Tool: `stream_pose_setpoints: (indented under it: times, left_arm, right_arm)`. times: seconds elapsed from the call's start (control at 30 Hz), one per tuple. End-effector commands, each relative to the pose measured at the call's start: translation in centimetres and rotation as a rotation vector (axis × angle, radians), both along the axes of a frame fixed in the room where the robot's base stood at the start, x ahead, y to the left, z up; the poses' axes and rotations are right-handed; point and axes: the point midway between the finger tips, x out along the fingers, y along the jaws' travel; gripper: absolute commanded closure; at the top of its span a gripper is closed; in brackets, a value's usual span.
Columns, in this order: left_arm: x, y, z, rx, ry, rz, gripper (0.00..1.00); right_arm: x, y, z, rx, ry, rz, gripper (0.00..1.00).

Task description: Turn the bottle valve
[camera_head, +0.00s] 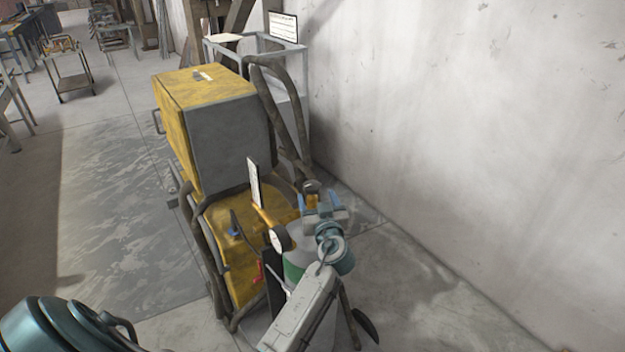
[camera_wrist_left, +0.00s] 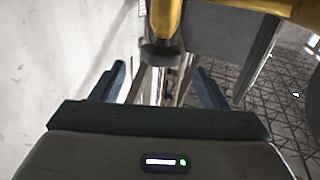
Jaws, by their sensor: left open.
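The gas bottle (camera_head: 293,270), with a green band, stands at the back of a yellow machine and is partly hidden by my left arm. A brass-yellow fitting (camera_head: 275,215) with a round gauge (camera_head: 280,238) sits at its top. The valve knob (camera_head: 312,187) is dark and round. It also shows in the left wrist view as a dark grey cap (camera_wrist_left: 160,53) under a yellow body. My left gripper (camera_head: 320,197) is open, its blue fingers at either side of the knob in the picture. I cannot tell whether they touch it. My right gripper is not in view.
The yellow and grey machine (camera_head: 230,130) with bent tube rails fills the middle. A white card (camera_head: 253,182) stands up close to the fitting. A pale wall (camera_head: 460,130) runs along the right. The floor (camera_head: 100,200) at left is clear, with a cart (camera_head: 72,80) farther back.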

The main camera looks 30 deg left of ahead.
Motion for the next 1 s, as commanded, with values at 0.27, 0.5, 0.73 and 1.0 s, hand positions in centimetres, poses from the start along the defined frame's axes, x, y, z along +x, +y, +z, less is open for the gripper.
stream_pose_setpoints:
  times: [0.27,0.5,0.73,1.0]
  left_arm:
    - [3.3,3.3,0.4,0.001,0.003,0.000,0.32]
    - [4.3,4.4,0.0,-0.001,0.002,0.000,0.32]
    - [4.4,4.4,0.0,-0.001,0.002,0.000,0.32]
    - [4.3,4.4,-0.1,-0.001,0.002,0.000,0.76]
  right_arm:
    - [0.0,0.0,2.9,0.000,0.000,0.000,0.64]
    - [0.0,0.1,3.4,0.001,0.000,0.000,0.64]
    - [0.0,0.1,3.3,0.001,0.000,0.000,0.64]
    - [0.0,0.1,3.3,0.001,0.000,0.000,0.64]
